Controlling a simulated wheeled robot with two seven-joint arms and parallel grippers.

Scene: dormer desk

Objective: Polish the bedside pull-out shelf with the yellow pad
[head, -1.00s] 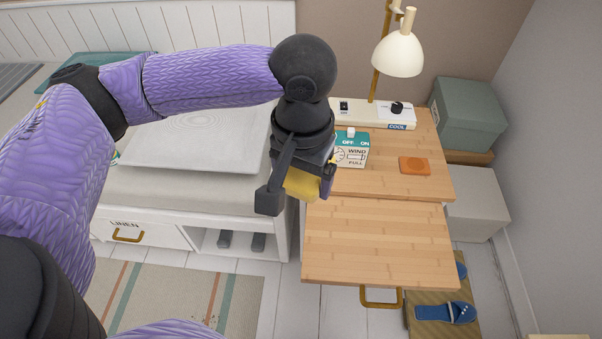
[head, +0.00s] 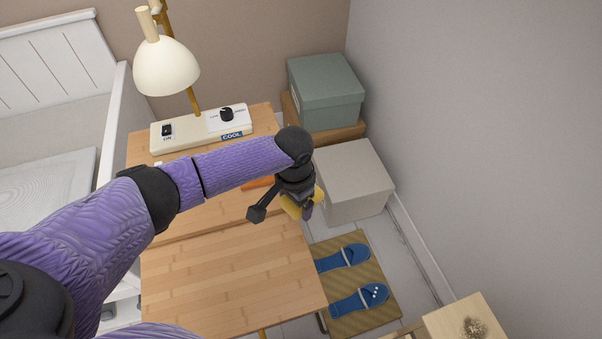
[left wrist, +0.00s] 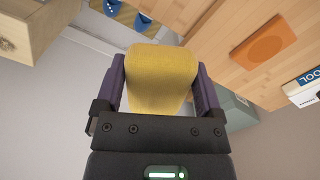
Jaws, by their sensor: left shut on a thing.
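The bamboo pull-out shelf (head: 230,283) juts out at the front of the bedside table, bare and lower than the tabletop (head: 180,212). My left gripper (head: 302,210) hangs beyond the right edge of the table and shelf, above the gap before the grey box. It is shut on the yellow pad (left wrist: 160,78), which fills the space between its two fingers in the left wrist view. In the head view only slivers of the yellow pad (head: 319,193) show around the gripper. My right gripper is not in view.
A lamp (head: 167,66) and a control panel (head: 202,128) stand at the table's back. An orange square (left wrist: 259,49) lies on the tabletop. Right of the table are a grey box (head: 352,172), a green box (head: 325,92) and blue slippers (head: 358,299) on a mat.

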